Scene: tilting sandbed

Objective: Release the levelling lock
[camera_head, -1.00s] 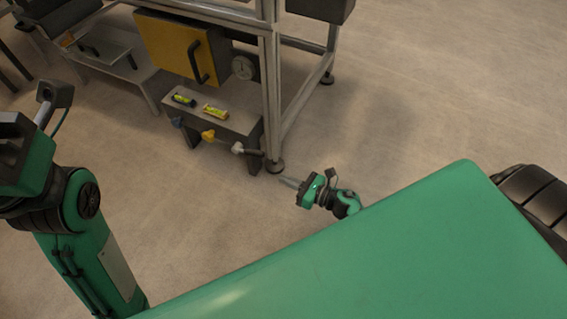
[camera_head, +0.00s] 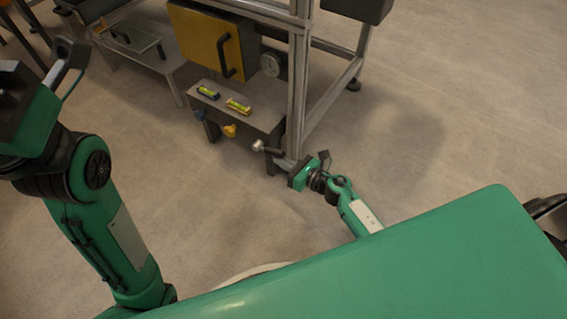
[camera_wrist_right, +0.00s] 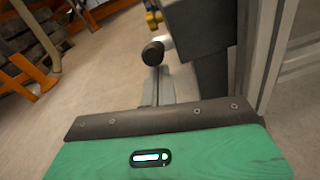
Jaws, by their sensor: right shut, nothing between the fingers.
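A low grey bench (camera_head: 262,118) under the frame carries several small levers on its front. One lever has a pale round knob (camera_head: 258,145) on a dark stem; another has a yellow knob (camera_head: 230,130). I cannot tell which is the levelling lock. My right gripper (camera_head: 282,163) is shut and empty, beside the pale-knobbed lever, near the frame's leg. In the right wrist view its fingers (camera_wrist_right: 158,88) point at a dark-ended knob (camera_wrist_right: 153,52), apparently just short of it; contact is unclear. My left gripper (camera_head: 12,88) is cut off at the left edge, fingers hidden.
Two spirit-level vials (camera_head: 238,106) lie on the bench top. Behind stand a yellow door (camera_head: 205,42) with a dark handle and a round gauge (camera_head: 270,64). A metal frame post (camera_head: 297,90) rises close to my right gripper. The floor (camera_head: 430,120) to the right is clear.

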